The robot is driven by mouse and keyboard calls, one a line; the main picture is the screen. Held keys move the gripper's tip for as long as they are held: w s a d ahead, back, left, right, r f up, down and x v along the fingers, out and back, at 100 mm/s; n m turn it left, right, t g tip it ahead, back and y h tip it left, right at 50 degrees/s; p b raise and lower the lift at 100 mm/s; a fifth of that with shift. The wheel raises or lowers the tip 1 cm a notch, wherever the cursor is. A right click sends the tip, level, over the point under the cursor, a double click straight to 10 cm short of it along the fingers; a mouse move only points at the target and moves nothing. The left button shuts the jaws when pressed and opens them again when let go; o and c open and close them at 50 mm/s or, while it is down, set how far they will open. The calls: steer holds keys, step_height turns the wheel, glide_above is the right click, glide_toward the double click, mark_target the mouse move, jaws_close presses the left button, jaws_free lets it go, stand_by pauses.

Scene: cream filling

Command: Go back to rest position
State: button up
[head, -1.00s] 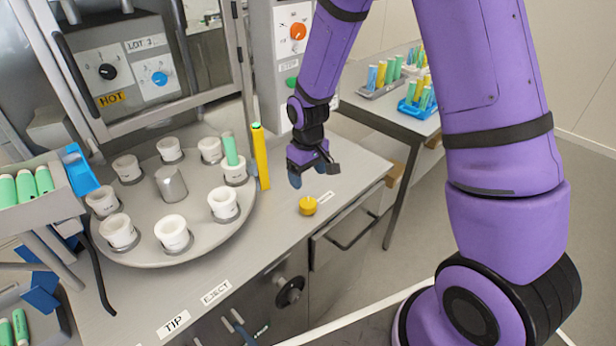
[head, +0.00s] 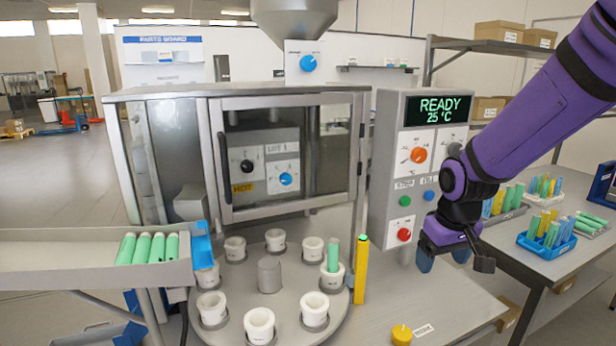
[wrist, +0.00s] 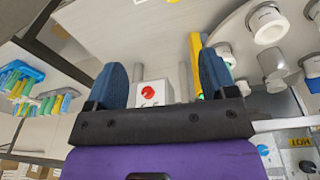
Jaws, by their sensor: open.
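My gripper (head: 443,260) hangs in front of the control panel's lower right side, above the bench top, with its blue fingers apart and nothing between them. In the wrist view its two blue fingers (wrist: 163,85) also stand wide apart. The control panel (head: 405,215) shows READY 25 °C on its screen, with an orange knob, a red button, a green button and a blue button. A yellow knob-like piece (head: 401,335) sits on the bench below and left of my gripper, clear of it.
A round turntable (head: 285,312) carries several white cups; one holds a green tube (head: 333,255). A yellow post (head: 361,270) stands beside it. A tray of green tubes (head: 90,265) is at left. A side table (head: 540,268) with tube racks is at right.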

steer(key=s+d+r+m+t, duration=0.1)
steer(key=s+d+r, duration=0.1)
steer(key=s+r, duration=0.6)
steer(key=s+d+r+m+t, duration=0.1)
steer(key=s+d+r+t, duration=0.1)
steer(key=s+r, duration=0.6)
steer(key=s, duration=0.4)
steer(key=shift+s+m, duration=0.35)
steer(key=shift+m, duration=0.05)
steer(key=shift+r, duration=0.1)
stand_by(1.5)
